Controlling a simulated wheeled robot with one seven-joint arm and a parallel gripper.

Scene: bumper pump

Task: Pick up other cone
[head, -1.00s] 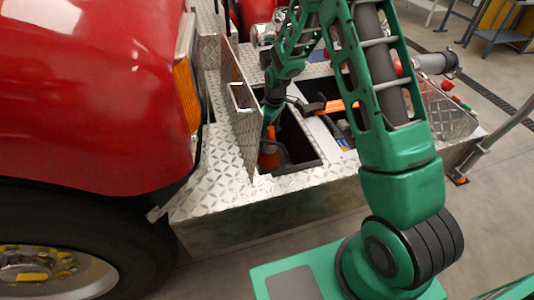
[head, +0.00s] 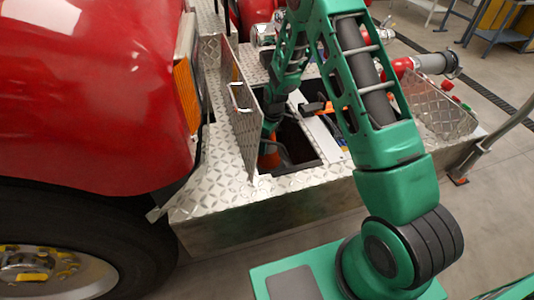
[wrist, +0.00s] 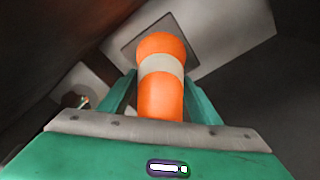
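An orange cone with a pale band (wrist: 161,92) stands between the two fingers of my gripper (wrist: 161,78) in the wrist view. The fingers are spread, one on each side of the cone; whether they touch it is unclear. In the head view the cone (head: 268,158) shows as an orange patch inside the open bumper compartment, close to the raised lid. My gripper (head: 269,133) reaches down into the compartment there, partly hidden by the lid and my arm.
The raised tread-plate lid (head: 243,115) stands close on the left of my gripper. The red truck body (head: 90,90) lies farther left. Orange-handled items (head: 318,107) lie in the compartment to the right. The front bumper deck (head: 230,190) is clear.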

